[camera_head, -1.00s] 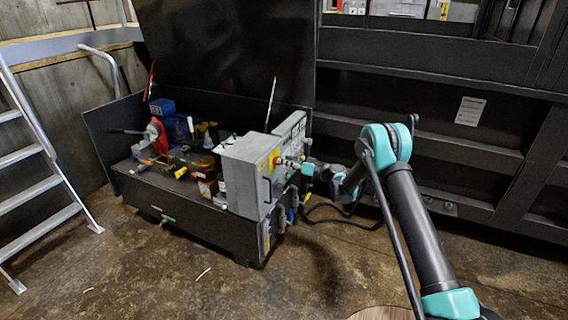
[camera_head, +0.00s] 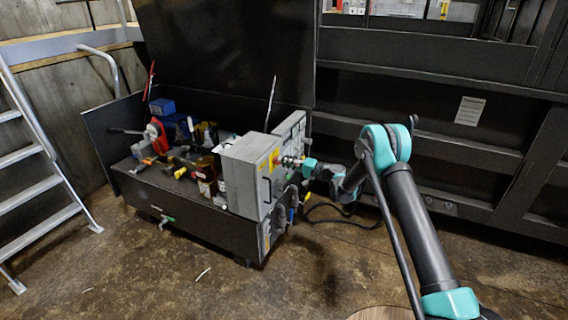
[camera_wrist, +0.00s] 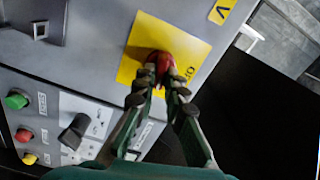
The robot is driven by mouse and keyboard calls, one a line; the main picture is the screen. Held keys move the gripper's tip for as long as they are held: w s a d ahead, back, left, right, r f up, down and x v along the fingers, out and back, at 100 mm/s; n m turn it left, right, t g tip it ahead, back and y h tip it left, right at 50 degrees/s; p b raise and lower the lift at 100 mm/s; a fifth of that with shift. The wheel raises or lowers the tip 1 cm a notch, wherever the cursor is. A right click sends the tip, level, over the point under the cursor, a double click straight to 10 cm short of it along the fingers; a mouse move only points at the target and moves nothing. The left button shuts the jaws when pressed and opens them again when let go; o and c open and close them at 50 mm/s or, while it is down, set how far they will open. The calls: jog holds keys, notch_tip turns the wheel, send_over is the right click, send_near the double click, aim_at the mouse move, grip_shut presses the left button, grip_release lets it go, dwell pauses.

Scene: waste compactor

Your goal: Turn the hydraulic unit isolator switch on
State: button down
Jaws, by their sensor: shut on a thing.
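The isolator switch is a red knob (camera_wrist: 160,60) on a yellow plate (camera_wrist: 138,40) on the grey control box. In the wrist view my gripper (camera_wrist: 163,82) has both fingertips on the red knob, shut on it and partly hiding it.
Green (camera_wrist: 16,100), red and yellow buttons and a black selector (camera_wrist: 74,132) lie beside the plate on the panel. The dark hydraulic unit (camera_head: 190,220) holds several parts behind the box. A ladder (camera_head: 40,170) stands at left.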

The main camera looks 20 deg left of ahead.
jog(key=shift+f+m, duration=0.1)
jog(key=shift+m, duration=1.1)
jog(key=c, duration=1.6)
grip_release()
jog(key=d, duration=0.8)
jog(key=s+d, duration=0.1)
jog(key=d, duration=0.3)
